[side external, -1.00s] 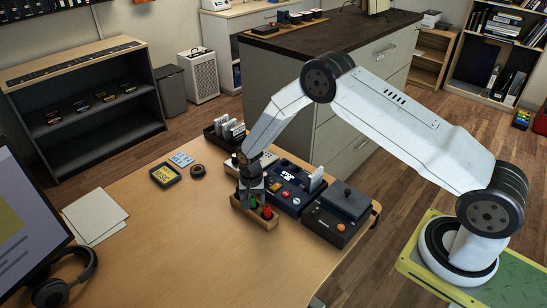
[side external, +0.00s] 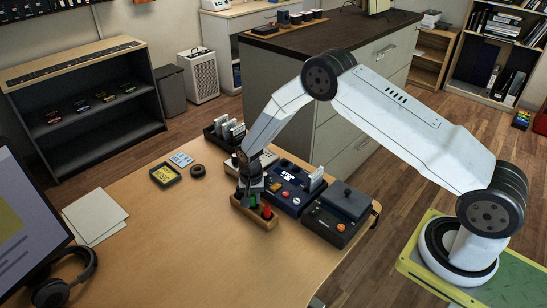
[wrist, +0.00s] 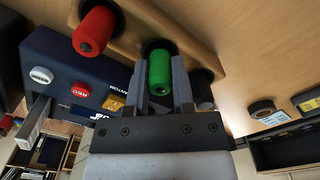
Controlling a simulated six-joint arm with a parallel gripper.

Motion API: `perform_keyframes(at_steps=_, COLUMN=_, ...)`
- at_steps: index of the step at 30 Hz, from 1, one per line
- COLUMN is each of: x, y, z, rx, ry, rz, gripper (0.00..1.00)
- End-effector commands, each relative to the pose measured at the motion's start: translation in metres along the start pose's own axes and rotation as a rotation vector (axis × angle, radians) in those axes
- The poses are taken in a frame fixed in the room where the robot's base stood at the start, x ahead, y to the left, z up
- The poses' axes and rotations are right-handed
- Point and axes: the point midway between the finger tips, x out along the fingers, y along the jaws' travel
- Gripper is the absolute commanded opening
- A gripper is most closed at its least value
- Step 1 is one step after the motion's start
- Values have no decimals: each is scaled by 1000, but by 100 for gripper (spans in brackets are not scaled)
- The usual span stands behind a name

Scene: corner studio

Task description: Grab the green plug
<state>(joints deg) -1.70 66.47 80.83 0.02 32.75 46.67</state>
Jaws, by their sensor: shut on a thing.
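The green plug (wrist: 160,70) stands in a wooden holder (wrist: 205,30) between the two fingers of my gripper (wrist: 163,85). In the wrist view the fingers close on it from both sides. A red plug (wrist: 93,32) stands beside it in the same holder, and a dark plug (wrist: 203,88) is on the other side, partly hidden by a finger. In the side view my gripper (side external: 250,192) points down over the holder (side external: 254,218), with the green plug (side external: 254,200) partly covered and the red plug (side external: 267,212) to its right.
A dark blue console (side external: 289,195) with buttons and a black box (side external: 342,208) stand right of the holder. A rack with white cartridges (side external: 222,133) is behind. A yellow-edged cartridge (side external: 165,175) and a black roll (side external: 198,171) lie left. The table front is clear.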

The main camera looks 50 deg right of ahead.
Motion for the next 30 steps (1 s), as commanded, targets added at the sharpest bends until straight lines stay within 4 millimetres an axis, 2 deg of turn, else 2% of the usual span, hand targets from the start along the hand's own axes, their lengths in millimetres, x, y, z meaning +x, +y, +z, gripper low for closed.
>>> perform_keyframes(at_steps=8, x=-28, y=1, z=0, rx=0, ry=2, rz=-2, gripper=0)
perform_keyframes(at_steps=23, x=-86, y=36, z=34, rx=0, ry=2, rz=-2, gripper=0)
perform_keyframes(at_steps=30, x=-100, y=62, z=59, rx=0, ry=1, rz=-1, gripper=0)
